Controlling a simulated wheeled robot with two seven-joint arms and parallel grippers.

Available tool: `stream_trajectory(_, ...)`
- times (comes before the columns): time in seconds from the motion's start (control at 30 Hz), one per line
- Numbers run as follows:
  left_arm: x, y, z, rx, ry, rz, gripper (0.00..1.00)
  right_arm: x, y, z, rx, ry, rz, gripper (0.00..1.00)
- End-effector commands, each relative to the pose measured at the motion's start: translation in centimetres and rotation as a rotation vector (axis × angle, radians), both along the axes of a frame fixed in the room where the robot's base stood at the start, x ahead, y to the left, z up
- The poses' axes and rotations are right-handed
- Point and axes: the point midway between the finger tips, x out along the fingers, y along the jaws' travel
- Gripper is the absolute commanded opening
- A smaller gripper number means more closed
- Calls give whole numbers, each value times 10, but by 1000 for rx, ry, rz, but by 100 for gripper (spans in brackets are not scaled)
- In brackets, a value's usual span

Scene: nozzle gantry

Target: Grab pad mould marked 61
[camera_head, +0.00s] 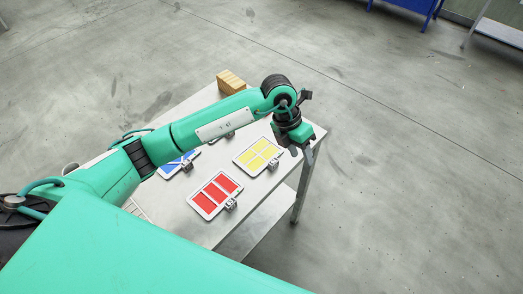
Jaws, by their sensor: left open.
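A red pad mould (214,195) with a white frame lies on the table (265,186) near its front. A yellow pad mould (258,157) lies behind it to the right. A blue pad mould (171,170) is partly hidden by my left arm. Part of a further pale mould (222,137) shows beside the arm. Small grey fittings sit at the moulds' edges; no number 61 is legible. My left gripper (297,150) is open and empty, pointing down near the table's right corner, to the right of the yellow mould. My right gripper is out of view.
A lower shelf (257,222) lies under the table. My left arm crosses above the table and hides much of it. The grey floor to the right is clear.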

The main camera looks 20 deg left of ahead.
Motion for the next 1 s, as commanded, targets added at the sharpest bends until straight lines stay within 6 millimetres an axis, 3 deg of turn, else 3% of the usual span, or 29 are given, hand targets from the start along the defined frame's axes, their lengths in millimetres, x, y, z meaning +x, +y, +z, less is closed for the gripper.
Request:
stream_trajectory(0.1,19,45,2,223,-14,38,44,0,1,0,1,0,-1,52)
stream_trajectory(0.2,26,69,6,335,-16,65,44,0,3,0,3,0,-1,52)
stream_trajectory(0.3,29,81,5,389,-14,80,44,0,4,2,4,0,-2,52)
stream_trajectory(0.7,29,82,-62,398,-11,83,44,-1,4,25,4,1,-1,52)
stream_trajectory(1.0,28,82,-83,397,-12,81,44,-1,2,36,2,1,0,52)
